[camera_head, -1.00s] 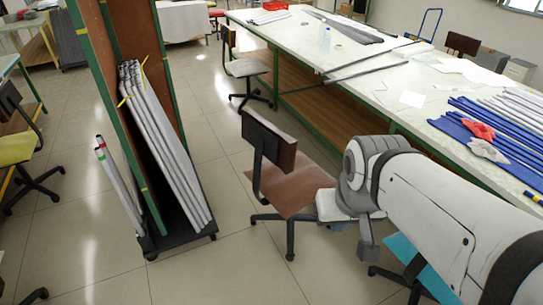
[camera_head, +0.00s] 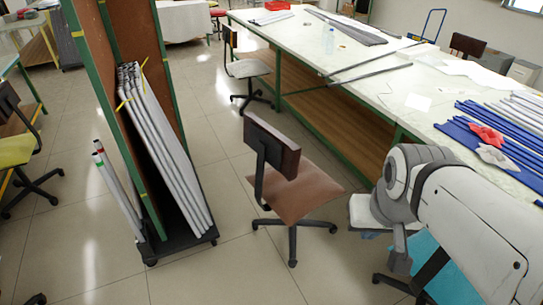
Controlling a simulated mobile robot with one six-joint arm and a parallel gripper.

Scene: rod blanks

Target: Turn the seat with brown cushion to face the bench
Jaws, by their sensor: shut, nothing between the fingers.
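The seat with brown cushion (camera_head: 296,192) stands on the floor in the middle of the view, on a dark star base. Its dark backrest (camera_head: 271,144) is at the cushion's upper left, on the side away from the viewer's right. The bench (camera_head: 410,105) is the long white-topped table with green legs, behind the seat and to its right. My gripper (camera_head: 399,257) hangs down from the white and grey arm at the right, apart from the seat. It looks narrow and shut, with nothing in it.
A wheeled rack (camera_head: 152,247) with grey rods stands left of the seat. A white seat (camera_head: 368,211) and a blue surface (camera_head: 440,272) are partly hidden by my arm. Floor between rack and seat is clear.

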